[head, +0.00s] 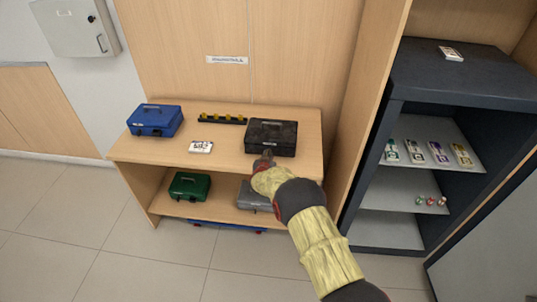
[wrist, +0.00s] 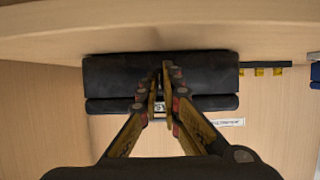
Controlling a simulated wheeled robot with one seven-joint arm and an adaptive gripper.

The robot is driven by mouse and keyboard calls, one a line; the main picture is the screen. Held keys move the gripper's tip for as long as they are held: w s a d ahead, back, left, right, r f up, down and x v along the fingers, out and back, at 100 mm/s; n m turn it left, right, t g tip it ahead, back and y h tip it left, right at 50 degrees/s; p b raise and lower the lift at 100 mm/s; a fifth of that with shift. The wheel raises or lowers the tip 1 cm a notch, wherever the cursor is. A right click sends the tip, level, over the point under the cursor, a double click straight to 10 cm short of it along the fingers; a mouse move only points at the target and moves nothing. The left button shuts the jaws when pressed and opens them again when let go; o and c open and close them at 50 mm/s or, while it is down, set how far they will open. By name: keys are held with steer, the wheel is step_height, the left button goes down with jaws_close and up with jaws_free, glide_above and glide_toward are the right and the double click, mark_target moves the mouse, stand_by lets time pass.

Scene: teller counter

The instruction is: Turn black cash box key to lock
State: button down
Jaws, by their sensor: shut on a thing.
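The black cash box (head: 272,134) sits on the right part of the wooden shelf top, lid down. In the wrist view the black cash box (wrist: 110,75) appears upside down, its front towards my gripper. My gripper (head: 266,157) is at the middle of the box's front, with its fingers (wrist: 160,82) closed together there. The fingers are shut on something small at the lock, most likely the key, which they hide. The key's angle cannot be seen. A pale label on the box front shows partly behind the fingers.
A blue cash box (head: 155,120), a dark strip with yellow pieces (head: 222,118) and a white card (head: 201,147) share the shelf top (head: 180,151). Green (head: 189,186) and grey (head: 252,197) boxes stand on the lower shelf. A wooden panel and dark cabinet (head: 412,105) bound the right side.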

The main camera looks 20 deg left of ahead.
stand_by(0.4)
steer(key=c, duration=2)
jaws_free()
steer(key=shift+s, duration=0.1)
steer(key=v, duration=1.1)
steer(key=shift+s, duration=0.4)
